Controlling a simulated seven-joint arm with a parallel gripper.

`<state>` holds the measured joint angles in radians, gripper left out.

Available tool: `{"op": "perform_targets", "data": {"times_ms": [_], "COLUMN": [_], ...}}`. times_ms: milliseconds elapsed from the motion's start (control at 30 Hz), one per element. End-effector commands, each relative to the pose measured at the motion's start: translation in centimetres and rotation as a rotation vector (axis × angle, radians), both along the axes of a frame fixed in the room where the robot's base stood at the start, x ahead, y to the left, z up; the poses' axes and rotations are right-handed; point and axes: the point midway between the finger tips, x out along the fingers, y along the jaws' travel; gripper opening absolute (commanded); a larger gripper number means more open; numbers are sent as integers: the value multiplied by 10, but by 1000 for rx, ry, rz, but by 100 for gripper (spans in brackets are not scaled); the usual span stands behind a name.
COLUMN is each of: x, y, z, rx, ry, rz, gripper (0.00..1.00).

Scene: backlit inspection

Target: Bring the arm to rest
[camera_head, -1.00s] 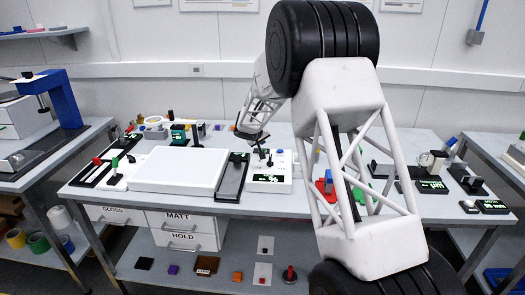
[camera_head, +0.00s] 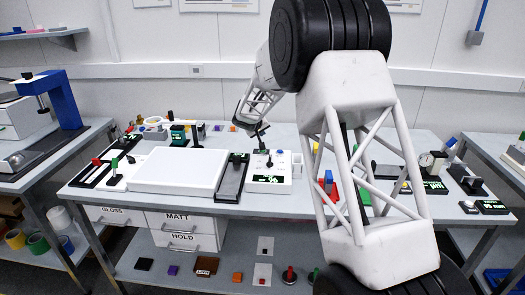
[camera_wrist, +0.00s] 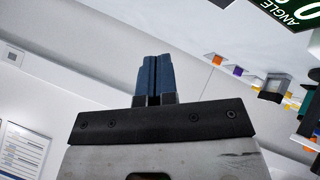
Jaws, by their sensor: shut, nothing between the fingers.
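My gripper (camera_head: 262,147) is small in the head view, above the back middle of the workbench (camera_head: 300,199), near a white device with a lit green display (camera_head: 268,178). In the wrist view my gripper (camera_wrist: 154,62) shows two dark blue fingers side by side, closed together with nothing held. Whether the fingertips stand clear of the white device is hard to tell from the head view.
A white flat panel (camera_head: 180,170) lies left of the device, with a dark tray (camera_head: 232,178) between them. Red and green blocks stand partly behind my arm. Small meters (camera_head: 434,186) stand at the right. A blue stand (camera_head: 62,98) is on the left bench.

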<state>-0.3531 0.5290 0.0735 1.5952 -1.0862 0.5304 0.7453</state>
Motion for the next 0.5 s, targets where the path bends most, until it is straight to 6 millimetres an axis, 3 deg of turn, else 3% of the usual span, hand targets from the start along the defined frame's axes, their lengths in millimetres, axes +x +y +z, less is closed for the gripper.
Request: {"op": "perform_targets", "data": {"times_ms": [267,500], "x": [-8,-38], "y": [-10,-42], "z": [11,40], "rx": [3,13], "ry": [4,24], "rz": [-13,-56], "gripper": [0,0]}}
